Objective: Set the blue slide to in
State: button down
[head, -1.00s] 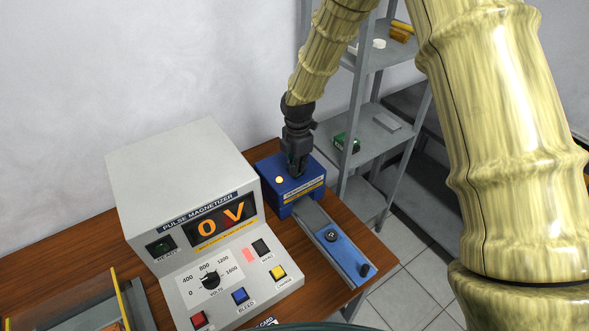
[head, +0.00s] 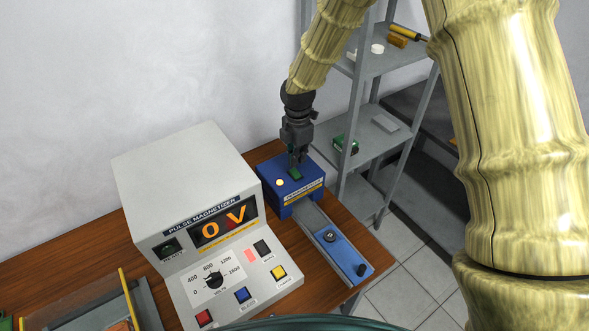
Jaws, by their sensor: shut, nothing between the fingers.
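The blue slide (head: 340,252) sits on a grey rail (head: 308,215) that runs from the blue box (head: 290,187) toward the front right edge of the table. The slide is at the outer end of the rail, apart from the box. It carries a small round dark piece (head: 329,236) and a black knob (head: 361,270) at its outer end. My gripper (head: 295,164) is shut and empty, pointing down just above a green patch (head: 296,174) on top of the box. I cannot tell whether its tips touch the box.
The pulse magnetizer (head: 205,215) stands left of the box and reads 0 V, with several buttons and a dial. A grey shelf (head: 375,130) stands behind to the right. A clear-walled tray (head: 95,308) is at the lower left. Bare wooden table (head: 345,215) lies right of the rail.

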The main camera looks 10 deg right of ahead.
aim_at(350, 263)
jog(key=k, duration=1)
